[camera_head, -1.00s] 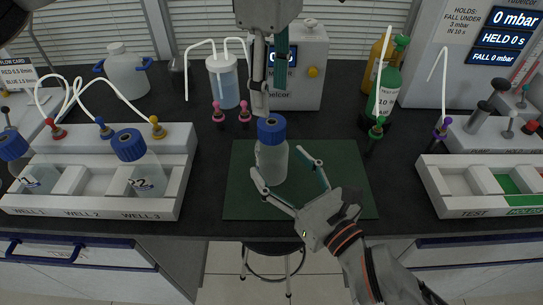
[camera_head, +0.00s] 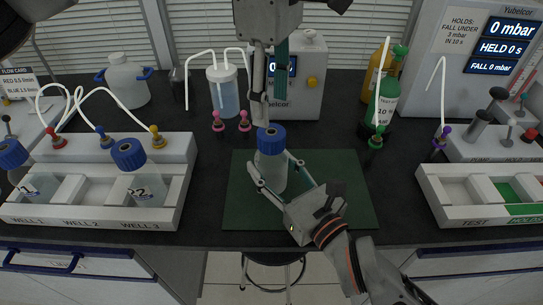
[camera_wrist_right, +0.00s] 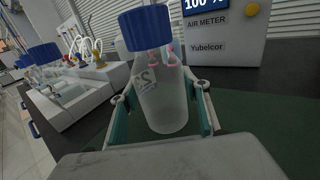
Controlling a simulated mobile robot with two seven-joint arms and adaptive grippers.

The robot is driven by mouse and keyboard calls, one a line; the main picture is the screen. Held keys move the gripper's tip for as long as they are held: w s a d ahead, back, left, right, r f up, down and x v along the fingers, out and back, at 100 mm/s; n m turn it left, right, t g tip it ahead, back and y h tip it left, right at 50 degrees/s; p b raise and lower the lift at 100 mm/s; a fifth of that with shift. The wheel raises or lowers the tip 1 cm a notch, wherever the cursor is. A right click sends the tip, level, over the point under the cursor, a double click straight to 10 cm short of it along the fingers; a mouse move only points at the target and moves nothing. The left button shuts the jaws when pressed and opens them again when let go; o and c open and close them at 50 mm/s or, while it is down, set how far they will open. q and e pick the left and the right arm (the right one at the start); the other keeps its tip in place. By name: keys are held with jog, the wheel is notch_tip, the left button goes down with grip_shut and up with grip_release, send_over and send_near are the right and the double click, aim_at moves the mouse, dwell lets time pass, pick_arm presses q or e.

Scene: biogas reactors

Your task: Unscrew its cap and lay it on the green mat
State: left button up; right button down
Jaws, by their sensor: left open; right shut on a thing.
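A clear bottle (camera_head: 271,172) with a blue screw cap (camera_head: 271,139) stands upright on the green mat (camera_head: 340,190). The cap is on the bottle. My right gripper (camera_head: 272,174) is shut around the bottle's body from the front right. The right wrist view shows the bottle (camera_wrist_right: 165,100) between both fingers, with its blue cap (camera_wrist_right: 146,27) above them and a partly readable mark on its side. My left gripper (camera_head: 268,112) is open, pointing down from above, its fingertips just above and behind the cap; I cannot tell whether they touch it.
A white rack (camera_head: 95,222) at left holds two blue-capped bottles, one in well 3 (camera_head: 146,188). Behind the mat stand an air meter (camera_head: 300,90) and a tubed bottle (camera_head: 222,90). A test rack (camera_head: 480,208) is at right. The mat's right part is clear.

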aim_at(272, 134)
pick_arm(q)
jog(key=m, duration=1.3)
jog(key=shift+f, duration=4)
